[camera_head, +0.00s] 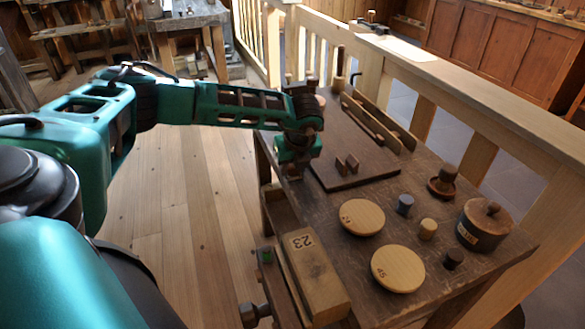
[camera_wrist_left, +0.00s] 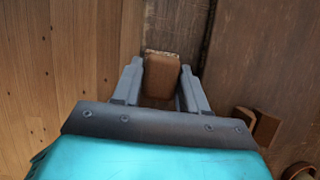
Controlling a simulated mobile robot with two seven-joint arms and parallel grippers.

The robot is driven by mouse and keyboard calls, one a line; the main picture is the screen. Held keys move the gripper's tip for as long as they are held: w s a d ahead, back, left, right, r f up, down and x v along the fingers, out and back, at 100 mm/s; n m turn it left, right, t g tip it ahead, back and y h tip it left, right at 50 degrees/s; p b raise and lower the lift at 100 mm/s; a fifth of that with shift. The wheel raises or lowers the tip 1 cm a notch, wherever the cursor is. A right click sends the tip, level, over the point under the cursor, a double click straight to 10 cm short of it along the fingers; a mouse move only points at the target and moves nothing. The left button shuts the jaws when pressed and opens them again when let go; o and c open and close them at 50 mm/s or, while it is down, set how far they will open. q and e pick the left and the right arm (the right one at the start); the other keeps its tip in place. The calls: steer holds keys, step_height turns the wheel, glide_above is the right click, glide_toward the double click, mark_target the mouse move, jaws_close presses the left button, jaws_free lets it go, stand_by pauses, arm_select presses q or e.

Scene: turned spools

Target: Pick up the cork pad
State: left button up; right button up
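The cork pad (camera_wrist_left: 161,76) is a small brown block with a lighter, grainy far edge. In the left wrist view it lies between the two fingers of my left gripper (camera_wrist_left: 162,72). The fingers stand apart on either side of it, very close to its sides; I cannot tell whether they press on it. In the head view my left gripper (camera_head: 293,172) is low at the left edge of the dark table (camera_head: 335,230), and I cannot make out the pad there. My right gripper is in neither view.
A raised board (camera_head: 350,165) with a small brown holder lies right of my gripper. Nearer are a wooden block marked 23 (camera_head: 314,277), two round discs (camera_head: 362,217) (camera_head: 398,268), small spools and a lidded pot (camera_head: 484,224). A wooden railing (camera_head: 480,110) runs behind the table.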

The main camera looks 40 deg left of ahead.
arm_select(q)
steer(key=c, duration=0.5)
steer(key=shift+r, duration=0.15)
step_height(320, 180, up, 20)
steer(key=shift+f+p, duration=0.1)
steer(key=shift+p, duration=1.05)
